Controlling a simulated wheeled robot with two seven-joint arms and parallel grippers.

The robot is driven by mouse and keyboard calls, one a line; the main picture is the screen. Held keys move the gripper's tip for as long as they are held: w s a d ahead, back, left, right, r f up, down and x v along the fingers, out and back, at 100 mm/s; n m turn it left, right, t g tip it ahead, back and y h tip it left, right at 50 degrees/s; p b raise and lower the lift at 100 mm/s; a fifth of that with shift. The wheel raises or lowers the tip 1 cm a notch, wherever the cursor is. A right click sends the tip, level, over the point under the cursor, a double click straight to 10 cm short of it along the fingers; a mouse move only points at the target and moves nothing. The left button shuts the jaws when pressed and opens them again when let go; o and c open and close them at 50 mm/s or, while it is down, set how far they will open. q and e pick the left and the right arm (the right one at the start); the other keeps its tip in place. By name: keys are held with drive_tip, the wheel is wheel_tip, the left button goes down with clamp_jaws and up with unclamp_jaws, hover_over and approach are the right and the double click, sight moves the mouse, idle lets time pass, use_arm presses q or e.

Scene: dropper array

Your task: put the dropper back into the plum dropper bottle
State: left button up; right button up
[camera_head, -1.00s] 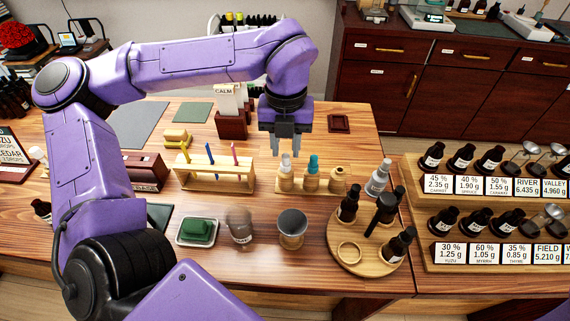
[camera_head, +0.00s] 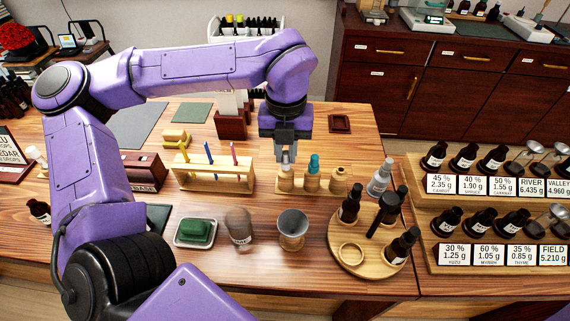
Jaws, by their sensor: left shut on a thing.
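My left gripper (camera_head: 287,152) points down over the wooden stand (camera_head: 324,188) at the table's middle. It is shut on the white-topped dropper (camera_head: 286,158) at the left end of that stand, whose tan bottle (camera_head: 286,174) sits in the stand below. The dropper looks upright and in or right at the bottle; I cannot tell how deep. A teal-topped bottle (camera_head: 313,170) stands beside it, and a tan bottle with no dropper (camera_head: 339,178) stands at the right end. No bottle is clearly plum in colour. My right gripper is out of view.
A wooden rack (camera_head: 207,178) with yellow, blue and pink sticks stands to the left. A round tray (camera_head: 344,265) with dark bottles is at right.

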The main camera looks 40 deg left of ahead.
use_arm(q)
drive_tip(key=shift+r, duration=0.3)
wheel_tip(320, 180, up, 8)
drive_tip(key=p, duration=0.7)
drive_tip(key=shift+r, duration=0.25)
drive_tip(key=shift+f, duration=0.15)
